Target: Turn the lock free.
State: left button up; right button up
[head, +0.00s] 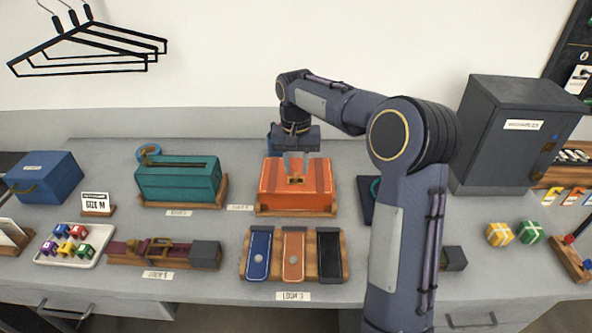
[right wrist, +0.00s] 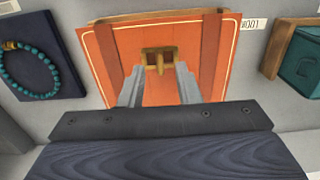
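The orange box (head: 275,190) with brown straps stands on a wooden base in the middle of the table. Its brass lock (right wrist: 158,53), a small plate with an upright turn piece, is on the box's face, and it also shows in the head view (head: 296,181). My right gripper (head: 296,162) points down over the box from above. In the right wrist view its two grey fingers (right wrist: 161,76) are apart, on either side of the lock's turn piece. I cannot tell whether they touch it. My left gripper is not in view.
A teal box (head: 180,181) stands left of the orange box, and a dark pad with a teal bead bracelet (right wrist: 32,62) lies to its right. A wooden stand with blue, brown and black pieces (head: 340,240) is in front. A dark cabinet (head: 505,130) stands at the right.

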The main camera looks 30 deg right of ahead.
aim_at(296, 179)
jog(key=shift+f, duration=1.2)
grip_shut()
